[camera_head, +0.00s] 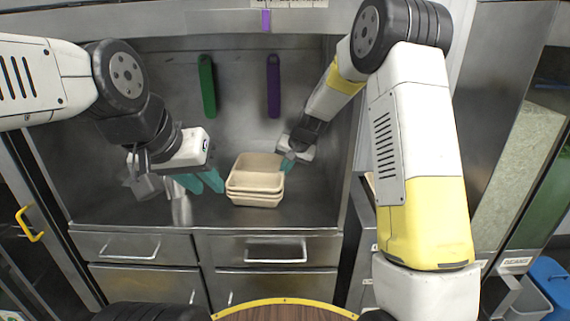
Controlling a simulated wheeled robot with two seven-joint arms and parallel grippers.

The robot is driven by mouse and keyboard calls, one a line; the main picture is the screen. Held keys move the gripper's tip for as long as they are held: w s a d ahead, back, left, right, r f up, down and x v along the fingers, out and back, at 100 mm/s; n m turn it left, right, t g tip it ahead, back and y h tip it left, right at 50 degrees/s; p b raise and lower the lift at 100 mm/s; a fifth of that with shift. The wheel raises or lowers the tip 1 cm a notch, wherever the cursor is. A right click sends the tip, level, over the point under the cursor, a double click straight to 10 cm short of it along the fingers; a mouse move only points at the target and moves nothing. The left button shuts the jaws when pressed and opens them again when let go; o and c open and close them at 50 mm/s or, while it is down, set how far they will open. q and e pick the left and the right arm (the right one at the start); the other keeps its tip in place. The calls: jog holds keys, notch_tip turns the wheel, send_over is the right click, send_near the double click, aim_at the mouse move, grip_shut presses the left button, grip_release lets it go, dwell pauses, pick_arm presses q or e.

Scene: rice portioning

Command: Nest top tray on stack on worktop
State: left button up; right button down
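A stack of beige trays (256,198) sits on the steel worktop (300,213), with several rims showing one above another. The top tray (257,163) lies over the others and looks empty; I cannot tell whether it is fully seated. My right gripper (288,164) has its teal fingertips at the top tray's right back edge. They overlap the rim in the picture, and I cannot tell whether they grip it. My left gripper (199,182) is left of the stack, its two teal fingers apart and empty, not touching the trays.
A green utensil (207,86) and a purple utensil (273,86) hang on the back wall. Steel walls enclose the worktop at the back and sides. Drawers (262,250) are below its front edge. The worktop right of the stack is clear.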

jog(key=c, duration=1.6)
grip_release()
jog(key=shift+s+a+f, duration=0.1)
jog(key=shift+s+f, duration=0.25)
jog(key=shift+f, duration=0.1)
jog(key=v, duration=0.8)
jog(key=shift+w+r, duration=0.35)
